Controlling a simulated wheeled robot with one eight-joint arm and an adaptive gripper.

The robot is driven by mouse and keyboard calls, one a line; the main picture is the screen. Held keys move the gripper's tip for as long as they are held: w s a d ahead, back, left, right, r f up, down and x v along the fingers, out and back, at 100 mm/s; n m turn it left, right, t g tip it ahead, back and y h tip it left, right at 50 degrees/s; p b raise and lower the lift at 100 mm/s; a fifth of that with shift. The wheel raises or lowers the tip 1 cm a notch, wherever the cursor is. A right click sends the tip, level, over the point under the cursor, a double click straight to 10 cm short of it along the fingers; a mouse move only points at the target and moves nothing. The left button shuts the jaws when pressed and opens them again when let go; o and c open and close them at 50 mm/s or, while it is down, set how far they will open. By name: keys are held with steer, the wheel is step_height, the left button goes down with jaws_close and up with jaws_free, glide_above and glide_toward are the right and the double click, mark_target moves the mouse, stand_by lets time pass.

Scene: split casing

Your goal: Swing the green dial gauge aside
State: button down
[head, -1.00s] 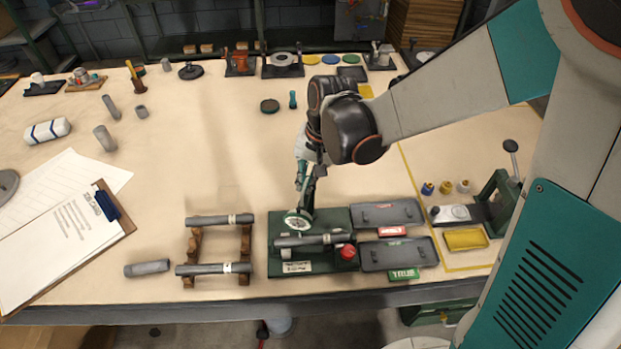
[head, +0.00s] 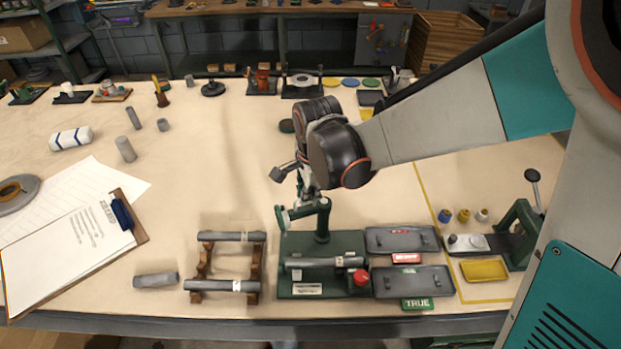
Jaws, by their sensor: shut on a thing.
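The green dial gauge (head: 283,218) is on an arm swung out to the left of its post (head: 323,222), near the back left corner of the green base (head: 345,243). Its dial face is turned mostly out of sight. A grey shaft (head: 308,263) lies across the front of the base, with the gauge behind it and clear of it. My gripper (head: 303,200) is at the gauge's arm, shut on the gauge; its fingertips are small and partly hidden by my wrist.
A red knob (head: 361,278) sits at the shaft's right end. Two grey trays (head: 402,240) with red and green labels lie to the right. A wooden rack (head: 203,265) with two shafts stands to the left. A clipboard (head: 70,250) lies further left.

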steer(key=shift+w+a+m, duration=0.1)
steer(key=shift+w+m, duration=0.15)
steer(key=shift+m, duration=0.45)
steer(key=shift+w+a+m, duration=0.1)
steer(key=shift+w+m, duration=0.15)
steer(key=shift+m, duration=0.45)
steer(key=shift+h, duration=0.3)
steer(key=c, duration=1.7)
jaws_free()
